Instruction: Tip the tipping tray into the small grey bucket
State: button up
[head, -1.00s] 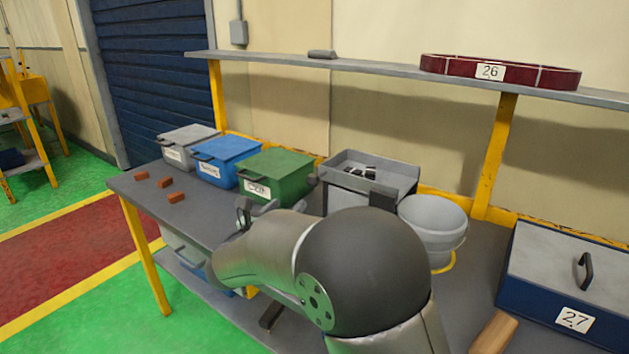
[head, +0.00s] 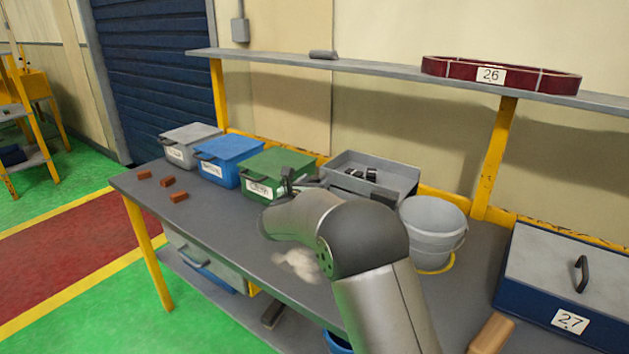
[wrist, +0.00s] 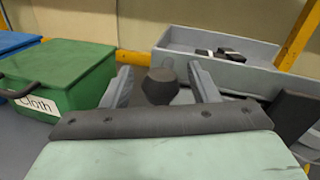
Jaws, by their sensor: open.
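The tipping tray (head: 401,178) is an open grey box holding several small dark pieces, at the back of the bench right of the green bin. It also shows in the wrist view (wrist: 228,67). The small grey bucket (head: 432,232) stands just right of the tray, upright, with a yellow ring at its base. My gripper (head: 303,182) is at the tray's left front side. In the wrist view my gripper (wrist: 163,82) is open, with a dark knob (wrist: 160,86) between its fingers; I cannot tell whether they touch it. My arm hides part of the tray's front.
A green bin (head: 272,170) labelled Cloth, a blue bin (head: 228,157) and a grey bin (head: 188,143) stand left of the tray. A pale cloth-like heap (head: 297,264) lies beside my arm. A blue case (head: 560,280) is at right. The shelf (head: 380,68) runs above.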

grip_shut()
